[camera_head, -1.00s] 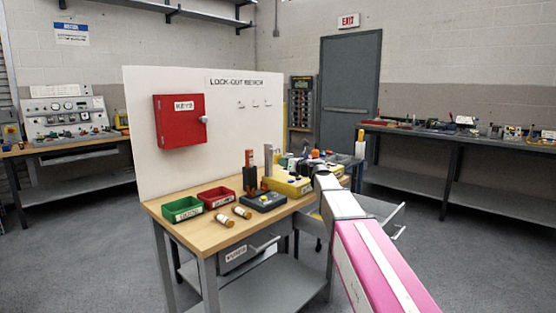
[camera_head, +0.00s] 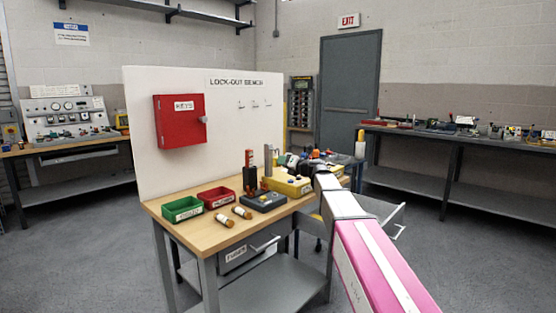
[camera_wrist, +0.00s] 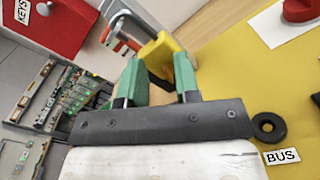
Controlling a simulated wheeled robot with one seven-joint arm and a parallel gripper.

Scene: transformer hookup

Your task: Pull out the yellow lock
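The yellow lock (camera_wrist: 160,47) shows in the wrist view just beyond and between the green fingertips of my gripper (camera_wrist: 160,68). The fingers stand apart with the lock's body at their tips; whether they press on it is unclear. A metal shackle with a red part (camera_wrist: 124,38) is right beside the lock, up and left. In the head view my gripper is at the yellow box (camera_head: 291,187) on the bench, and the lock cannot be made out among the small parts there.
The yellow box top carries a BUS label (camera_wrist: 281,156), a black ring (camera_wrist: 267,127) and a red knob on a white plate. Green (camera_head: 182,209) and red (camera_head: 216,197) bins stand on the bench's left. A red key cabinet (camera_head: 180,120) hangs on the white board behind.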

